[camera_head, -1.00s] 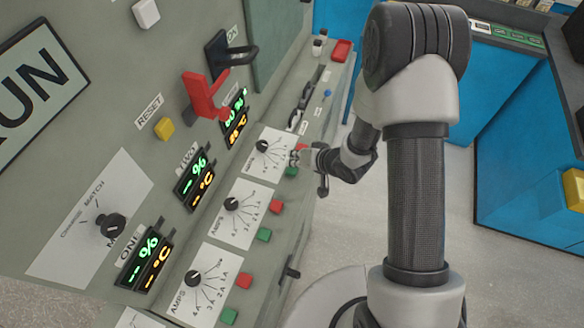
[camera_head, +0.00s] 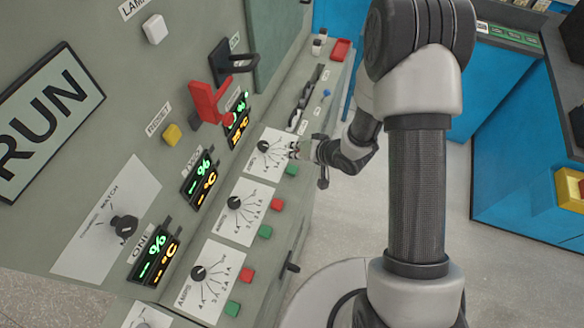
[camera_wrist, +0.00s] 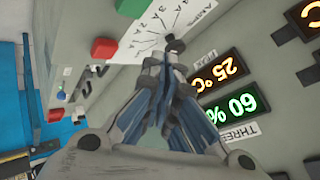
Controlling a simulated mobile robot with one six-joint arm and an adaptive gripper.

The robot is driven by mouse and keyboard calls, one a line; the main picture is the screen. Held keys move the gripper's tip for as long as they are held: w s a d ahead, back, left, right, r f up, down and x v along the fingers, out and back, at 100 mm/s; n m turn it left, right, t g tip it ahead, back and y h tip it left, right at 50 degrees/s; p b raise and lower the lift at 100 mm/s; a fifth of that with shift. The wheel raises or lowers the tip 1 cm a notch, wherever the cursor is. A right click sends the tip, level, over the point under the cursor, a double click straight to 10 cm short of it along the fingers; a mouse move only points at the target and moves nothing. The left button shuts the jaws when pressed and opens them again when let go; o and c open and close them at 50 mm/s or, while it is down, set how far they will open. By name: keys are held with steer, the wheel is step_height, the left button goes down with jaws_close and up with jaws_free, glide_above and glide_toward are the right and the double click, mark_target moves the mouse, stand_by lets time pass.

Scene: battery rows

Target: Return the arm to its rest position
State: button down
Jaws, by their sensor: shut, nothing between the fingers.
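My arm extends down the right of the head view, and my gripper (camera_head: 298,150) is beside the uppermost visible AMPS dial (camera_head: 264,146) of the grey panel. In the wrist view my gripper (camera_wrist: 160,65) has its fingers together with nothing between them. The dial's black knob (camera_wrist: 175,42) shows just beyond the fingertips; I cannot tell if they touch it. A red button (camera_wrist: 104,48) is left of the fingers. The fingers hide part of the dial plate.
The grey control panel (camera_head: 100,190) fills the left, with a red lever (camera_head: 206,101), a black handle (camera_head: 228,62) and lit displays (camera_head: 200,180) protruding. Blue cabinets (camera_head: 525,165) stand at the right. Open floor (camera_head: 430,215) lies between them.

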stand_by(0.3)
steer(key=w+d+r+t+h+b, duration=0.15)
steer(key=d+r+h, duration=0.25)
steer(key=d+r, duration=0.55)
steer(key=s+d+r+h+b, duration=0.25)
steer(key=s+d+r, duration=0.25)
steer(key=r, duration=0.4)
steer(key=s+r+g+b, duration=0.1)
steer(key=s+r, duration=0.2)
steer(key=s, duration=0.8)
steer(key=s+r+g+b, duration=0.1)
steer(key=s+r+g, duration=0.1)
steer(key=s, duration=0.9)
steer(key=shift+s+a+r, duration=0.35)
steer(key=shift+a+r, duration=0.1)
steer(key=shift+r, duration=0.1)
